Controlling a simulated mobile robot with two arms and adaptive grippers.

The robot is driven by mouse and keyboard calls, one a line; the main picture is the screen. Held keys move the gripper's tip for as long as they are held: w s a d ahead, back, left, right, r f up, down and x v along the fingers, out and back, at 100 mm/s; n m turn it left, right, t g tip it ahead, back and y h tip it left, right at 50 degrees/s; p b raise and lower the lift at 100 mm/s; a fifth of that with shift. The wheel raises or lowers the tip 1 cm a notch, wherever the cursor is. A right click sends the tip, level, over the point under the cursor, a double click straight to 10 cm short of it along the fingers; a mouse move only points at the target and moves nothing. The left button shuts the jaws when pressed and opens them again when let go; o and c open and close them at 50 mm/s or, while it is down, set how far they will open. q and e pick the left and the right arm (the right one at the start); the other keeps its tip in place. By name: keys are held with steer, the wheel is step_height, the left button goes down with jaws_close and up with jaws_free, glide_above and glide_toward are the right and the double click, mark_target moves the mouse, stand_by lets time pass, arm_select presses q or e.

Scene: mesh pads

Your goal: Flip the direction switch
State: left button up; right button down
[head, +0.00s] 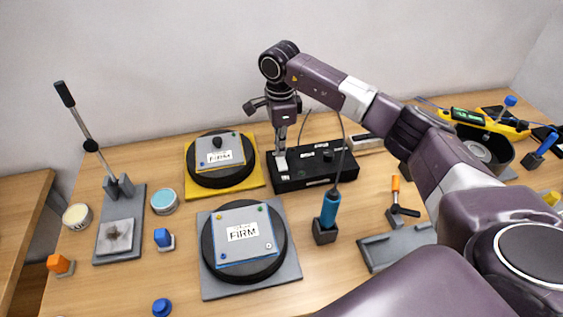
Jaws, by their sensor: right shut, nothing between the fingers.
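A black control box (313,180) lies at the back middle of the table, with a white label and a black knob on its top. A light-coloured part, which may be the direction switch (281,163), sits at the box's left end. My right gripper (281,150) points down over that end, shut and empty. Its tips are at or just above the light part; I cannot tell whether they touch. The fingers partly hide the switch, so its position is unclear. My left gripper is not in view.
Round black pads marked FIRM sit on a yellow plate (257,184) and a grey plate (288,283). A lever press (133,205) stands at left. A blue-handled tool (330,208) stands in a holder in front of the box, its cable rising close to my right arm.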

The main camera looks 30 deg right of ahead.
mark_target(281, 159)
steer(key=shift+f+b, duration=0.7)
steer(key=shift+f, duration=0.3)
steer(key=shift+r, duration=0.15)
steer(key=shift+r+p, duration=2)
steer(key=shift+r, duration=1.4)
